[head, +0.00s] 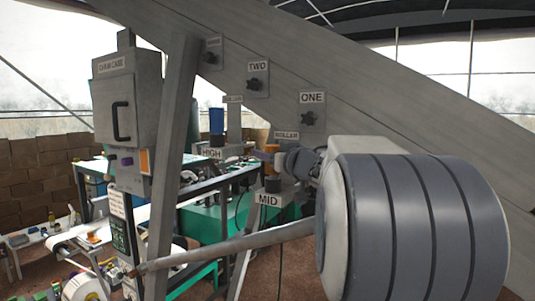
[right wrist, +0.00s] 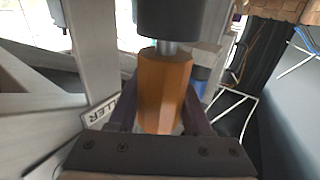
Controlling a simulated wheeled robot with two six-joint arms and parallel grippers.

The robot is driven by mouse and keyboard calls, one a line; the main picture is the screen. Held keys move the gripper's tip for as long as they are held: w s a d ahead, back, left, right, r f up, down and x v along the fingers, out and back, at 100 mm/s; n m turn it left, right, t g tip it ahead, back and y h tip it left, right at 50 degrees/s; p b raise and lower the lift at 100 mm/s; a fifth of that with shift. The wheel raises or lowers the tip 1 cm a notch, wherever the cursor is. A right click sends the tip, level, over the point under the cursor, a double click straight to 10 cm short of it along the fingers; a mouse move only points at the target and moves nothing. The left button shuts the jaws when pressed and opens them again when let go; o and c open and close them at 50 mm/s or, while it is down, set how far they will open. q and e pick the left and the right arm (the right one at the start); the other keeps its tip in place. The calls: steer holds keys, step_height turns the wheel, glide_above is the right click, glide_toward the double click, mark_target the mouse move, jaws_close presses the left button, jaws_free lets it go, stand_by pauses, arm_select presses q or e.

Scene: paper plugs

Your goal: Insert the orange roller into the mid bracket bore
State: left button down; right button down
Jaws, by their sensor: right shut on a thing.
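My right gripper (head: 277,154) is shut on the orange roller (head: 270,148), which shows small and partly hidden in the head view. In the right wrist view the orange roller (right wrist: 165,90) stands between the two fingers (right wrist: 160,117), with a metal pin and a dark cylinder at its upper end. I cannot tell whether that cylinder belongs to the roller. The mid bracket (head: 270,199), labelled MID, is below my right gripper, with a dark round piece on top. In the head view the roller appears above the bracket and apart from it. My left gripper is not in view.
A blue roller (head: 216,121) stands upright at the HIGH bracket (head: 212,154), left of my right gripper. A slanted grey beam (head: 370,85) with labelled knobs runs behind. A grey post (head: 172,150) and the chain case (head: 127,105) stand at left.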

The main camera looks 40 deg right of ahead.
steer(key=shift+f, duration=0.4)
steer(key=shift+c, duration=1.3)
jaws_free()
steer(key=s+a+b, duration=0.1)
steer(key=s+b, duration=0.2)
steer(key=s, duration=0.7)
steer(key=shift+s+a, duration=0.2)
